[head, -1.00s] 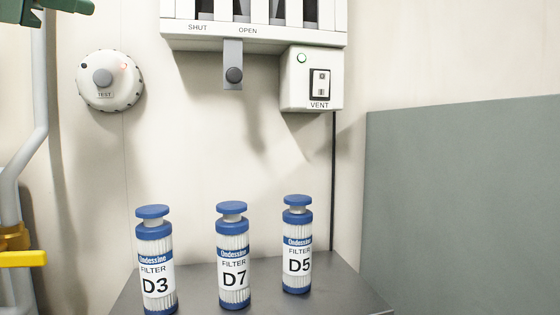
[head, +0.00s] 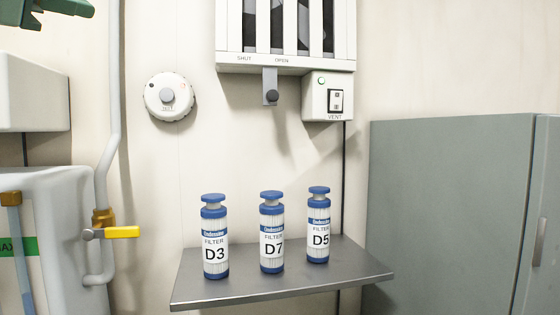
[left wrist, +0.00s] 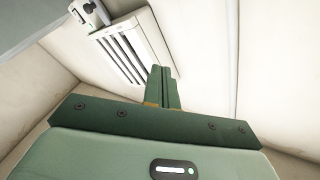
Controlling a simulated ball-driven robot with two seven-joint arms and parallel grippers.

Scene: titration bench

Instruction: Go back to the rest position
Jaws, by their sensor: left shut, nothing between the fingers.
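My left gripper (head: 62,8) shows in part at the top left corner of the head view, green, up in the air and away from everything on the shelf. In the left wrist view its two green fingers (left wrist: 162,82) are together with nothing between them. They point toward a white slatted vent unit (left wrist: 133,50) on the wall, which lies beyond them. My right gripper is in neither view.
Filters D3 (head: 215,240), D7 (head: 272,235) and D5 (head: 318,228) stand upright on a grey shelf (head: 240,292). Above are a round dial (head: 168,97) and a VENT switch box (head: 328,97). A yellow-handled valve (head: 122,232) is left, a grey cabinet (head: 450,200) right.

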